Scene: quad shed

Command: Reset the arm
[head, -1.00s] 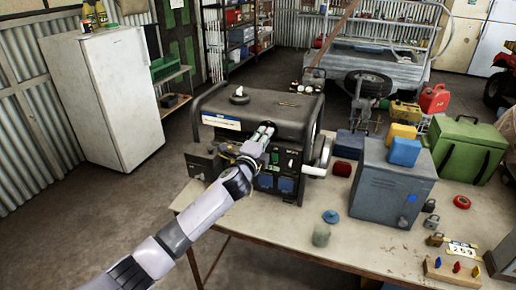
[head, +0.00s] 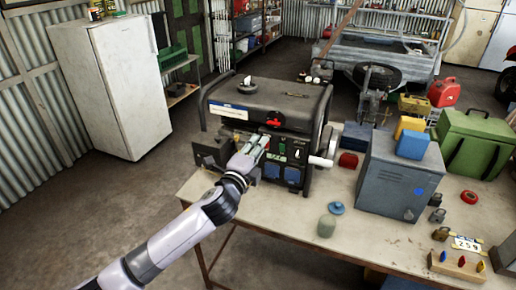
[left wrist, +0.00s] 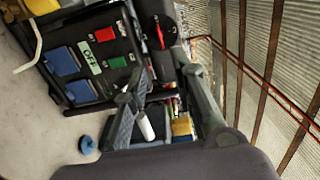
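My left arm comes in from the lower left in the head view. Its gripper (head: 260,146) is in front of the control panel of a black generator (head: 262,98) on the workbench (head: 275,228). In the left wrist view the two fingers of the gripper (left wrist: 165,82) are apart, with nothing seen held between them. The generator panel (left wrist: 92,65) fills the left of that view, with a red switch, a green switch, blue sockets and an OFF label. A red knob (head: 272,120) shows above the gripper in the head view. My right gripper is in neither view.
A green cooler (head: 475,145), a round blue cap (head: 336,208) and a block with coloured pegs (head: 457,264) are also on the bench. A white fridge (head: 112,88) stands left.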

